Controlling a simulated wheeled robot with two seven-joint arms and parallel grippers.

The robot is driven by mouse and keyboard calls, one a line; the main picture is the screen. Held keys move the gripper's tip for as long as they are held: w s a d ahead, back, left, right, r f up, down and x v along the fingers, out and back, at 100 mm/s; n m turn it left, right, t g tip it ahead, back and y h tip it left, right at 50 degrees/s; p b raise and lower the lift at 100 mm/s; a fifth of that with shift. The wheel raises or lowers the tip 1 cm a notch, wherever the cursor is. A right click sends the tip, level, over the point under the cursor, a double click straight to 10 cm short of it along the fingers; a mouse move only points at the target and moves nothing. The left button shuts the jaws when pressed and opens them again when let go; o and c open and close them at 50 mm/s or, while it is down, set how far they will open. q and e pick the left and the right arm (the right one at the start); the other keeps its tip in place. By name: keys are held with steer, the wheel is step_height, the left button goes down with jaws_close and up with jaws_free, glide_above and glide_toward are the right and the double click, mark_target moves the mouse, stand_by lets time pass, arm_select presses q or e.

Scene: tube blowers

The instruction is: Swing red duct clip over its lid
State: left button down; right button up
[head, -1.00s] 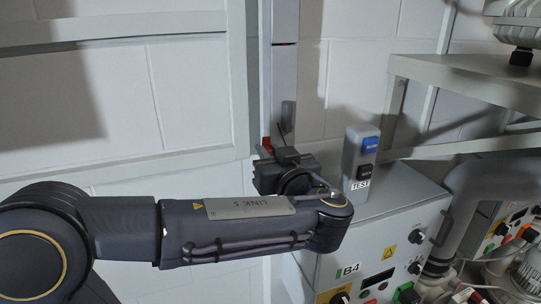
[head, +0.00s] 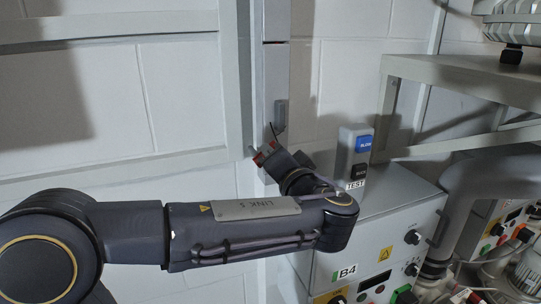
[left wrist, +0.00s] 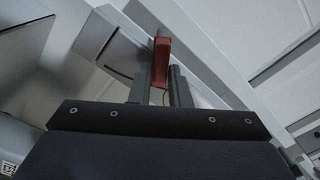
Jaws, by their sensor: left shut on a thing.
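The red clip (head: 264,156) is at the grey vertical wall duct (head: 276,75), near the middle of the head view. My left gripper (head: 268,147) is tilted, with its fingers pointing up and left at the duct. In the left wrist view, the red clip (left wrist: 161,62) stands between the two fingers of my left gripper (left wrist: 161,86), which are shut on it. The fingers and gripper body hide the clip's lower part. The clip's seating against the duct lid cannot be made out. My right gripper is not in view.
A grey TEST switch box (head: 354,152) with a blue and a black button stands close right of the gripper, on the B4 cabinet (head: 385,215). A grey shelf (head: 460,75) and a thick grey pipe (head: 478,190) are further right.

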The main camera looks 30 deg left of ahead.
arm_select(q)
steer(key=shift+w+d+f+m+p, duration=0.1)
steer(key=shift+f+m+p, duration=0.2)
steer(key=shift+m, duration=0.9)
steer(key=shift+w+d+f+m+p, duration=0.1)
steer(key=shift+f+m+p, duration=0.2)
steer(key=shift+m, duration=0.9)
steer(key=shift+f+m+p, duration=0.15)
steer(key=shift+m+p, duration=0.2)
steer(key=shift+m, duration=0.85)
steer(key=shift+f, duration=0.1)
steer(key=c, duration=1.4)
jaws_free()
steer(key=shift+c, duration=0.2)
steer(key=v, duration=0.8)
steer(key=shift+a, duration=0.1)
